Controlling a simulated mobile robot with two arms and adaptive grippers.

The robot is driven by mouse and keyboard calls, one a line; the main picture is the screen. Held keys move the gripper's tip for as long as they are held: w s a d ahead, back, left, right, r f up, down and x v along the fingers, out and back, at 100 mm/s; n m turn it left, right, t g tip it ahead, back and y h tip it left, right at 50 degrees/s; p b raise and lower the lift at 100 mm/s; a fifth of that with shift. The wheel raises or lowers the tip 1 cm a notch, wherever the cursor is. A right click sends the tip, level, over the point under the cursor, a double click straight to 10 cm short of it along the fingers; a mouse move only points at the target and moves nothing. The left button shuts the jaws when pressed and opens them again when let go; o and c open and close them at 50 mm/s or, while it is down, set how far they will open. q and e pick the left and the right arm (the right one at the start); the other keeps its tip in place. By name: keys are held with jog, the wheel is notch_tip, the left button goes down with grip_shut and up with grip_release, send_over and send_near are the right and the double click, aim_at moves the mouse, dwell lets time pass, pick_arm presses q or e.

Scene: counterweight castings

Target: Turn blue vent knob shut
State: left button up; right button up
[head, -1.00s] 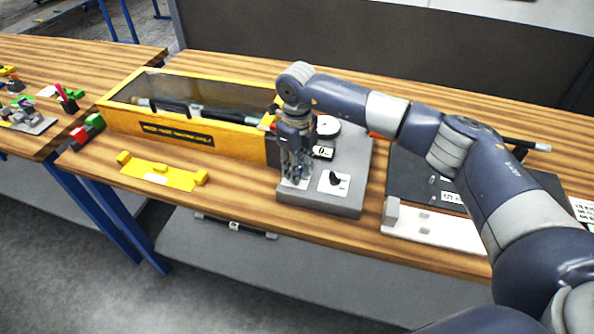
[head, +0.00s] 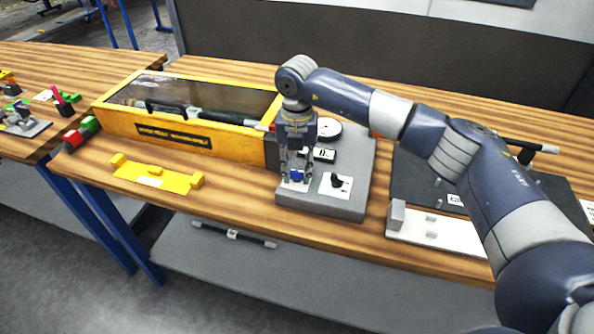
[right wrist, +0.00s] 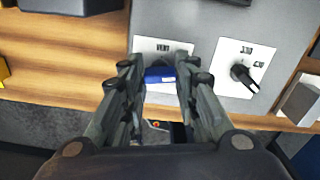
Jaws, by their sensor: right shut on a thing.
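The blue vent knob (head: 297,175) sits on a white plate at the front left of the grey control box (head: 340,205). In the right wrist view the blue knob (right wrist: 160,74) shows between my fingertips, in front of a plate marked VENT (right wrist: 163,47). My right gripper (head: 296,180) points down over this plate and is shut on the blue knob. Its fingers (right wrist: 160,80) stand on either side of the knob and partly hide it. My left gripper is not in view.
A black knob (head: 337,181) is close to the right of my right gripper on the same box. A yellow case with a dark window (head: 190,142) stands to the left. A yellow bracket (head: 155,178) lies on the front of the wooden table.

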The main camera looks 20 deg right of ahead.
aim_at(297, 171)
jog(key=shift+r+m, duration=0.1)
jog(key=shift+m, duration=1.1)
jog(key=shift+w, duration=0.1)
jog(key=o, duration=1.1)
jog(key=shift+c, duration=0.2)
notch_tip(297, 171, up, 12)
